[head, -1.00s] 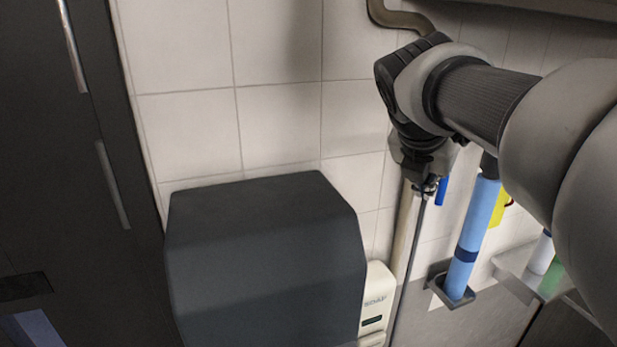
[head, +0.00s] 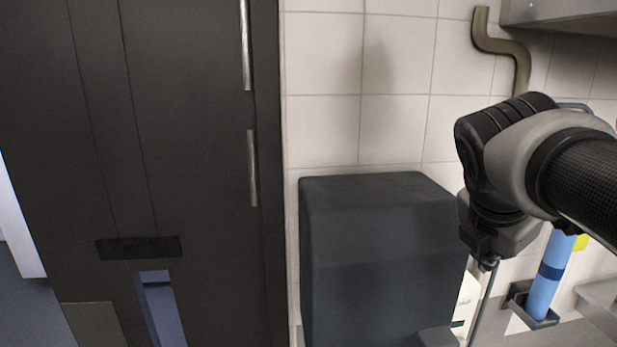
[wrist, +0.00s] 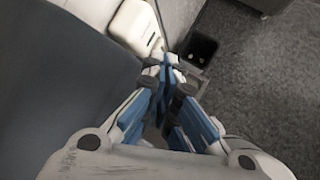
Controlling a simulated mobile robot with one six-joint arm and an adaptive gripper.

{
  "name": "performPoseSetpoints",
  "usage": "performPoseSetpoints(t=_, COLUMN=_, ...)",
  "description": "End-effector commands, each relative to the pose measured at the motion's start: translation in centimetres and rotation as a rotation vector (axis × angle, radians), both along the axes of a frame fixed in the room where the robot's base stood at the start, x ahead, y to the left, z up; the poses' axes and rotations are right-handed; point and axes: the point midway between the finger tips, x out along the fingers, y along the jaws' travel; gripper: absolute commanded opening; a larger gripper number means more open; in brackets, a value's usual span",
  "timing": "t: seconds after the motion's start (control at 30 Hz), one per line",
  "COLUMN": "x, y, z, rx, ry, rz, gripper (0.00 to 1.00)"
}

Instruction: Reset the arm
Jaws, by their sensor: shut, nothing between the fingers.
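My gripper (wrist: 172,75) shows in the wrist view with its blue-and-grey fingers together and nothing between them. It points down past the side of a dark grey box (wrist: 50,85). In the head view my arm reaches in from the right edge and bends down at the wrist, just right of the same box (head: 385,255). The fingers cannot be made out in the head view.
A dark door (head: 200,170) with metal handles stands at left. A white soap dispenser (head: 466,305) is beside the box, close to my wrist. A blue tube (head: 548,275) stands in a wall holder at right. A brown pipe (head: 497,45) runs above.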

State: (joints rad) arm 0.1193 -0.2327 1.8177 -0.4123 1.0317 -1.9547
Motion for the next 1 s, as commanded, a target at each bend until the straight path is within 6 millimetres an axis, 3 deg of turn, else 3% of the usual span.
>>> performPoseSetpoints(t=0.03, x=-0.7, y=0.6, z=-2.0, rx=0.041, ry=-0.023, rz=-0.043, gripper=0.0)
performPoseSetpoints(t=0.17, x=-2.6, y=2.1, z=-6.0, rx=0.175, ry=-0.087, rz=-0.189, gripper=0.0)
performPoseSetpoints(t=0.27, x=-4.5, y=3.7, z=-10.3, rx=0.307, ry=-0.142, rz=-0.343, gripper=0.0)
performPoseSetpoints(t=0.6, x=-13.3, y=10.0, z=-29.6, rx=0.864, ry=-0.31, rz=-1.128, gripper=0.0)
performPoseSetpoints(t=0.7, x=-15.5, y=11.5, z=-34.3, rx=0.982, ry=-0.329, rz=-1.352, gripper=0.0)
performPoseSetpoints(t=0.83, x=-17.4, y=12.7, z=-38.3, rx=1.079, ry=-0.344, rz=-1.569, gripper=0.0)
performPoseSetpoints(t=1.0, x=-18.4, y=13.3, z=-40.0, rx=1.127, ry=-0.352, rz=-1.692, gripper=0.0)
